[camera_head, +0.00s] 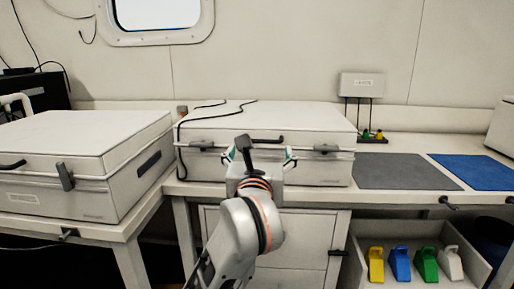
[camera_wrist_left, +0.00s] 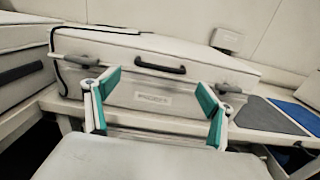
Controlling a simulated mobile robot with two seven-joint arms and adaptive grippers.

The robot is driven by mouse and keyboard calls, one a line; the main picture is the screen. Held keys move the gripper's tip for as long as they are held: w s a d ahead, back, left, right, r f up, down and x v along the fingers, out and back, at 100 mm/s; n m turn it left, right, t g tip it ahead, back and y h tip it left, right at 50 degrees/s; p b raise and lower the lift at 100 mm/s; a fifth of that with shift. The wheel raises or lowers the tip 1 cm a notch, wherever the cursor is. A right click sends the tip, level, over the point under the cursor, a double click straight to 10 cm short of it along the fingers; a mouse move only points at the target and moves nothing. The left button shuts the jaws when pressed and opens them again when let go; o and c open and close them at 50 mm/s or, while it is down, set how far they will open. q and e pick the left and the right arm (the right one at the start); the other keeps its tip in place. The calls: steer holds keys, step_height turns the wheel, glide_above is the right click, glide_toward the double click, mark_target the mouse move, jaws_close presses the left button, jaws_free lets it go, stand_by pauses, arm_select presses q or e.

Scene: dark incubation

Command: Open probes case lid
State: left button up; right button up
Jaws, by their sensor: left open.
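The probes case (camera_head: 320,168) is a white box with its lid (camera_head: 285,115) shut, on the bench in the middle of the head view. A dark handle and two dark latches show on its front. In the left wrist view the case (camera_wrist_left: 200,104) faces me, with a label on its front below the dark handle (camera_wrist_left: 160,67). My left gripper (camera_head: 258,155) is in front of the case, and in the head view it covers part of the front. In the left wrist view the gripper (camera_wrist_left: 160,99) is open and empty, its teal-padded fingers wide apart. My right gripper is not in view.
A second white case (camera_head: 90,160) stands on the left table. A black cable (camera_head: 215,105) lies over the probes case lid. A grey mat (camera_head: 400,172) and a blue mat (camera_head: 480,172) lie to the right. An open drawer (camera_head: 385,283) below holds several coloured items.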

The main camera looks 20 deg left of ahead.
mark_target(263, 142)
arm_select(q)
steer(key=shift+b+x, duration=0.8)
steer(key=shift+x, duration=3.05)
steer(key=shift+d, duration=0.2)
